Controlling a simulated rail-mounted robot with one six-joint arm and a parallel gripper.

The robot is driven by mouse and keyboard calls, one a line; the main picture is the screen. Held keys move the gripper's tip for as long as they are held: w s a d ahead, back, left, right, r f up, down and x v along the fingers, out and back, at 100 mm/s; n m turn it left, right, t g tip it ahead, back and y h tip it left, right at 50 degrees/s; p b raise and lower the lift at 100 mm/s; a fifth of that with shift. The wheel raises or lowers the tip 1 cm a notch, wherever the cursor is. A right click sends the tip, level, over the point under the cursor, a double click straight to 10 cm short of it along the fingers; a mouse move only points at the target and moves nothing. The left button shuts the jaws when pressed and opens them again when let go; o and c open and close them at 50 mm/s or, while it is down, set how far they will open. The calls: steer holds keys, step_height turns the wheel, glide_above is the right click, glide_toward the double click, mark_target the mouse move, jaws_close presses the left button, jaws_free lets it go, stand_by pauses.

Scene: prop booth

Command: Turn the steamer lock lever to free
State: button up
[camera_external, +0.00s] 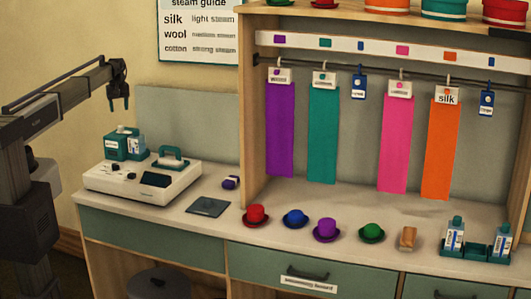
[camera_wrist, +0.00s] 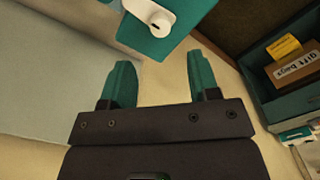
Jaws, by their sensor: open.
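The steamer is a white base unit (camera_external: 145,184) with a dark panel and small dark controls, at the left end of the counter. A steam head with a teal handle (camera_external: 170,155) rests on it. I cannot tell for certain which part is the lock lever, or its setting. A teal block with white parts (camera_external: 125,146) stands at the unit's back left. My gripper (camera_external: 119,103) is open and empty, above that block and apart from it. In the wrist view, my gripper (camera_wrist: 161,80) has its teal fingers spread; beyond them is a teal piece with a white rounded part (camera_wrist: 150,17).
Several hats, including a red one (camera_external: 256,214), line the counter. A dark flat pad (camera_external: 208,207) lies right of the steamer. Coloured cloths, including a purple one (camera_external: 280,130), hang on a rail. The wrist view shows a dark teal bin (camera_wrist: 272,95) holding labelled boxes.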

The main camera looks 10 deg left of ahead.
mark_target(121, 126)
step_height(121, 126, down, 9)
steer(key=b, duration=0.7)
steer(key=shift+r, duration=0.15)
steer(key=c, duration=0.9)
